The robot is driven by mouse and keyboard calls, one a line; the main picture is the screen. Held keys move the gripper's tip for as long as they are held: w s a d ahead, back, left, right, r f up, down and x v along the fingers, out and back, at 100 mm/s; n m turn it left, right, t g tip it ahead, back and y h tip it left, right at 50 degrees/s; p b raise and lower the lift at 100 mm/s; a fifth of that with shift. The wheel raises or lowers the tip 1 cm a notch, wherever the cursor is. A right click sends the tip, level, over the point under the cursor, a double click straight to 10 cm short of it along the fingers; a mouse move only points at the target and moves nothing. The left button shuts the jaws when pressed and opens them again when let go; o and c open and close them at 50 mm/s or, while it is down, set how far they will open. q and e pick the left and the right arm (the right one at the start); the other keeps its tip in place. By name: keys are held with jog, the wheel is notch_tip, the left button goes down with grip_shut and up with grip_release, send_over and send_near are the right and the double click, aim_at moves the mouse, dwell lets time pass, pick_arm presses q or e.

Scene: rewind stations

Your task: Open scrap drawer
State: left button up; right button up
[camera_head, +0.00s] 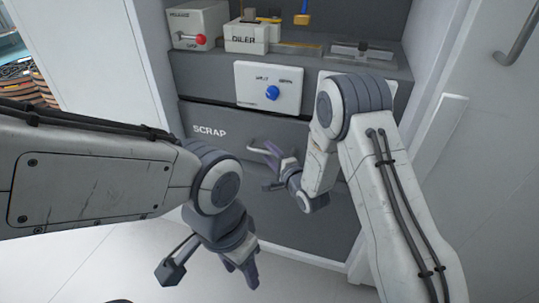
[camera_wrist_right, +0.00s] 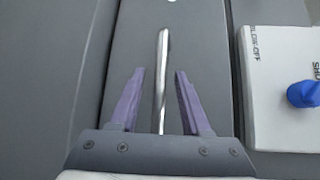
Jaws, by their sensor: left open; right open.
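The scrap drawer (camera_head: 222,150) is a dark grey front marked "SCRAP" in the lower cabinet, and it looks shut. In the right wrist view its face (camera_wrist_right: 200,50) carries a slim metal bar handle (camera_wrist_right: 163,60). My right gripper (camera_head: 262,153) is open in front of the drawer. In the right wrist view its two purple fingers (camera_wrist_right: 158,73) stand on either side of the handle, with gaps on both sides. In the head view the gripper mostly hides the handle. My left gripper (camera_head: 243,272) is open and empty, low over the pale floor.
Above the drawer is a white panel with a blue knob (camera_head: 272,93), also seen in the right wrist view (camera_wrist_right: 303,94). A box with a red knob (camera_head: 201,39) and a white labelled box (camera_head: 246,38) stand on the upper ledge. A white door (camera_head: 500,130) is at right.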

grip_shut()
dwell(1.5)
